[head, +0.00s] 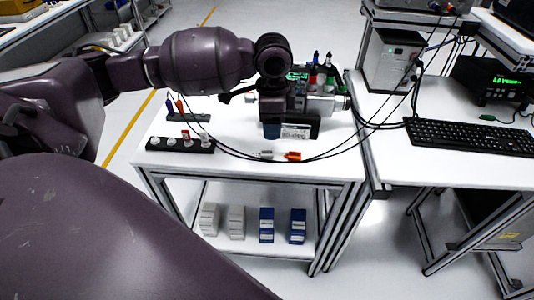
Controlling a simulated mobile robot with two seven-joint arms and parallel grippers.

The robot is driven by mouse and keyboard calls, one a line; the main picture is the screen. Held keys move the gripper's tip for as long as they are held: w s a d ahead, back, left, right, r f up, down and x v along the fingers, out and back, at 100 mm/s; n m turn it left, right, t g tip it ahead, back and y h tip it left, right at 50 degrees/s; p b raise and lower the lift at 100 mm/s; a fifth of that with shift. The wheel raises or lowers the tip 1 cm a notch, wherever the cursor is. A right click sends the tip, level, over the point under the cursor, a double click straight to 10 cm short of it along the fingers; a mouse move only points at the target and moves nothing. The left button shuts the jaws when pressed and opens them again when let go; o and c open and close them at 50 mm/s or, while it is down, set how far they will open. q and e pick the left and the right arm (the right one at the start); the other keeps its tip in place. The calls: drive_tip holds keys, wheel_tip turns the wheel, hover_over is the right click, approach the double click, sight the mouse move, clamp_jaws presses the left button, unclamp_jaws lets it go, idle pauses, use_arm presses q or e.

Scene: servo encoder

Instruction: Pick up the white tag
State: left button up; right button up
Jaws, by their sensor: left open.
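I cannot single out the white tag with certainty. A pale label (296,131) shows on a dark block on the white table, just below my left gripper. My left gripper (272,108) is over the middle of the table, at the end of my purple arm. It is open, and I see nothing held in it. The wrist and the equipment behind it hide part of the fingers. My right gripper is not in view.
The white table (230,165) carries a black holder (180,145) at left and a silver device (322,104) at right. Black cables loop across it. Small boxes (267,225) stand on the lower shelf. A keyboard (470,137) lies on the right-hand table.

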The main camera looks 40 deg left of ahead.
use_arm(q)
drive_tip(key=b, duration=0.1)
hover_over(271, 152)
drive_tip(key=f, duration=0.5)
drive_tip(key=shift+s+d+f, duration=0.1)
drive_tip(key=shift+s+d, duration=0.15)
drive_tip(key=shift+s, duration=0.1)
drive_tip(key=shift+f, duration=0.2)
drive_tip(key=f, duration=0.1)
drive_tip(key=f+b, duration=0.1)
drive_tip(key=f, duration=0.2)
drive_tip(key=shift+w+a+f, duration=0.2)
drive_tip(key=shift+w+f, duration=0.1)
drive_tip(key=shift+f, duration=0.2)
drive_tip(key=c, duration=1)
